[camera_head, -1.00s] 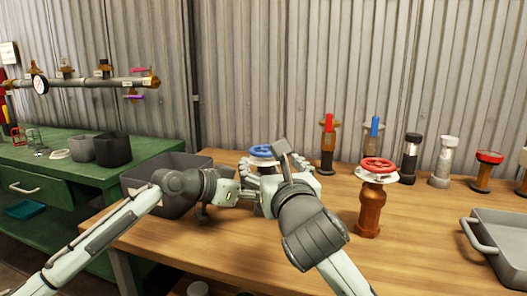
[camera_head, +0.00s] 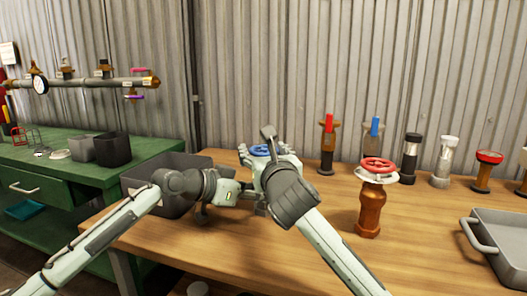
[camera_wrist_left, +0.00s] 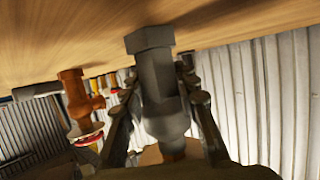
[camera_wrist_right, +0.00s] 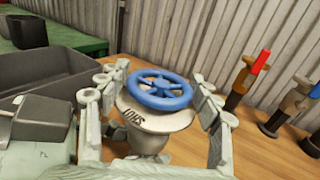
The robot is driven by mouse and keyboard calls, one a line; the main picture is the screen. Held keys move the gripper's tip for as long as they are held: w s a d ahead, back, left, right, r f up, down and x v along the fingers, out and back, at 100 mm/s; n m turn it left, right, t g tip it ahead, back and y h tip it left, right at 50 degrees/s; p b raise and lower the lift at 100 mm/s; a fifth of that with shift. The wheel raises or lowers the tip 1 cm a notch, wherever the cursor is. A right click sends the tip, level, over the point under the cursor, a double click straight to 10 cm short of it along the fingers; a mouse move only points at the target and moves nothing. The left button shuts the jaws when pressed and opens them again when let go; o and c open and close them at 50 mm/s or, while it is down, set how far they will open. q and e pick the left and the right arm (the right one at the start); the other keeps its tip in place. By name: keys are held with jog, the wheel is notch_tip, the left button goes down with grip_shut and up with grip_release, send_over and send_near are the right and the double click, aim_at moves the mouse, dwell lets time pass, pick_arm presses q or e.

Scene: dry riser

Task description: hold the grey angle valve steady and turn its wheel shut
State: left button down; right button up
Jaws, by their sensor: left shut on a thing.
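The grey angle valve has a blue wheel (camera_head: 259,150) on top and stands on the wooden bench, its body mostly hidden by my arms in the head view. In the left wrist view my left gripper (camera_wrist_left: 160,112) is shut around the valve's grey body (camera_wrist_left: 157,75), one finger on each side. My right gripper (camera_head: 272,165) is over the valve top. In the right wrist view my right gripper (camera_wrist_right: 160,100) is open, its fingers on either side of the blue wheel (camera_wrist_right: 160,88) and the lettered pale collar (camera_wrist_right: 157,119), with gaps visible.
A copper-brown valve with a red wheel (camera_head: 377,165) stands close on the right. Several fittings line the back of the bench, including a black-topped one (camera_head: 411,152). A dark grey bin (camera_head: 160,203) is at left, a grey tray (camera_head: 500,225) at right. The bench's front middle is clear.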

jog(key=c, duration=0.7)
jog(key=shift+a+m+h, duration=0.1)
jog(key=shift+m+h, duration=0.8)
jog(key=shift+h, duration=0.3)
jog(key=shift+m+h, duration=0.7)
jog(key=shift+h, duration=0.6)
jog(key=shift+d, duration=0.2)
jog(key=o, duration=1.2)
jog(key=shift+s, duration=0.1)
